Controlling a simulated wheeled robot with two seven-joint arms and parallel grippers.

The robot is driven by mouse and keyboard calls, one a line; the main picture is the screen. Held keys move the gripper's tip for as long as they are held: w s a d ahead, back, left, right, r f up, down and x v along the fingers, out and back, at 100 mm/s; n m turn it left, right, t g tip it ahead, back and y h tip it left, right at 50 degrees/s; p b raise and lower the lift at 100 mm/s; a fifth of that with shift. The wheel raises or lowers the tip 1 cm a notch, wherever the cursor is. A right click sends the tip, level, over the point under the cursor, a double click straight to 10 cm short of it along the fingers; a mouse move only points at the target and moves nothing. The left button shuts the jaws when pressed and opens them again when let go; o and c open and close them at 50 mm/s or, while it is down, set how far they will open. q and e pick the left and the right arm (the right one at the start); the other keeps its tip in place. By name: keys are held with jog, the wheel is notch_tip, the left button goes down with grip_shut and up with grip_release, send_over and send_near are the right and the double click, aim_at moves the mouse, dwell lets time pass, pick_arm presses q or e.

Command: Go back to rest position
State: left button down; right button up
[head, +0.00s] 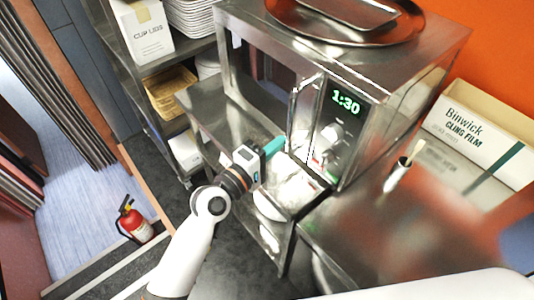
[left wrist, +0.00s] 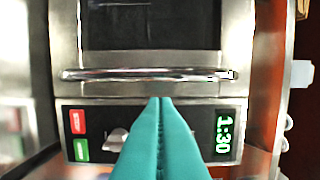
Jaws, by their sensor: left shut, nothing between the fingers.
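My left gripper (head: 273,146) reaches in from the lower left in the head view. Its teal fingers are together and empty, in front of the steel microwave (head: 390,135). In the left wrist view the shut fingertips (left wrist: 160,101) point at the microwave front, between its bar handle (left wrist: 150,75) and its control panel (left wrist: 85,117). Whether they touch it, I cannot tell. The door with its dark window (left wrist: 150,25) looks closed. The green display (head: 345,103) reads 1:30. My right gripper is not in view.
Steel trays (head: 345,20) lie on top of the microwave. A shelf rack (head: 175,60) stands at the back left. A fire extinguisher (head: 135,222) stands on the left.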

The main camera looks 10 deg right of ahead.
pick_arm(q)
jog(key=shift+v, duration=1.4)
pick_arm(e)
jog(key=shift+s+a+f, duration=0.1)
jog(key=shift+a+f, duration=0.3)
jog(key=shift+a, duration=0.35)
